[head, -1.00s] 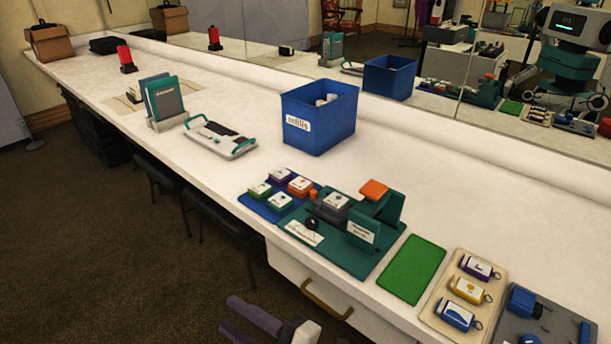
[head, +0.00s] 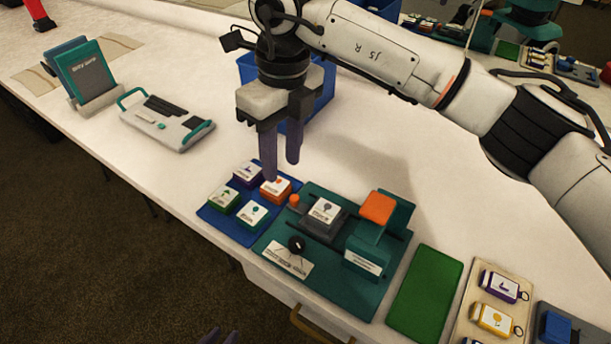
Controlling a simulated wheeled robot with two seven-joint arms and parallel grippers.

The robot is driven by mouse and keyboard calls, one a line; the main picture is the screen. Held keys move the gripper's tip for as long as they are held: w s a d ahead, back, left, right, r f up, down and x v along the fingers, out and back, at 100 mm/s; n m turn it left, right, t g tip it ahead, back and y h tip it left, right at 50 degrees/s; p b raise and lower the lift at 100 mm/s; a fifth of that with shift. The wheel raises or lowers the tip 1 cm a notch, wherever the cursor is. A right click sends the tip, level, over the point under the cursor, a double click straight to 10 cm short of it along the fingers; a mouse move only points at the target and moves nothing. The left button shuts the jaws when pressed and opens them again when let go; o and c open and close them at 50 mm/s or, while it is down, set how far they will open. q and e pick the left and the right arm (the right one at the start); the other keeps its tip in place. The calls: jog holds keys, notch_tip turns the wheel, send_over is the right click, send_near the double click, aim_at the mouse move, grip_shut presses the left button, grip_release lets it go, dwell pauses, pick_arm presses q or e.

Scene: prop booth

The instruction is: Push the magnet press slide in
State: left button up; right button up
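The magnet press (head: 385,240) stands on a teal base, with an orange pad on top. Its dark grey slide (head: 340,224) sits left of the press and carries a white-topped block (head: 324,211). A small orange knob (head: 294,200) is at the slide's left end. My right gripper (head: 282,170) points down above and behind the blue tray, left of the knob in the picture. Its two fingers are apart with nothing between them, and it seems clear of the knob.
A blue tray (head: 213,215) with several labelled blocks adjoins the press base. A black dial (head: 296,244) is on the base's front. A blue bin (head: 325,85) stands behind my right gripper. A green mat (head: 425,290) lies right of the base. A white clipboard-like device (head: 165,122) lies left.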

aim_at(294, 197)
jog(key=shift+h, duration=0.3)
jog(key=f, duration=0.3)
jog(key=d+f, duration=0.1)
jog(key=f, duration=0.5)
jog(key=shift+w+d+f+p, duration=0.2)
jog(key=shift+d+f+p, duration=0.1)
jog(key=shift+d+f, duration=0.1)
grip_shut()
